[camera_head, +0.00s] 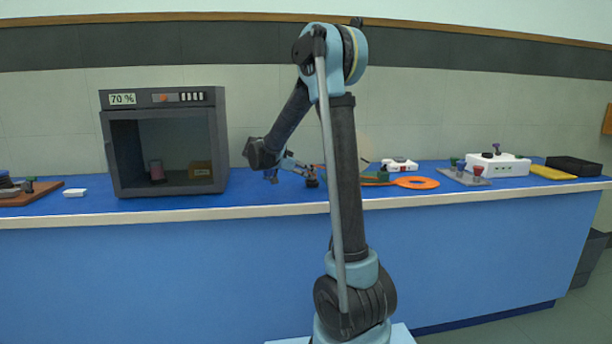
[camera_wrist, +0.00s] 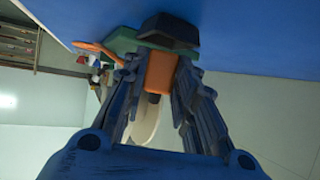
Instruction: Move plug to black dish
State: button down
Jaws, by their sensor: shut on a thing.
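My gripper (camera_head: 299,169) reaches to the right above the blue bench, left of the orange ring. A low black rectangular dish (camera_head: 573,166) stands at the far right end of the bench, well apart from my gripper.
A grey oven-like chamber (camera_head: 160,140) stands left of my gripper.

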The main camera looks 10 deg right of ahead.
jog(key=shift+s+f, duration=0.1)
jog(key=shift+f, duration=0.6)
dwell(0.5)
jog(key=c, duration=1.6)
grip_release()
jog(key=shift+f, duration=0.1)
jog(key=shift+v, duration=5.5)
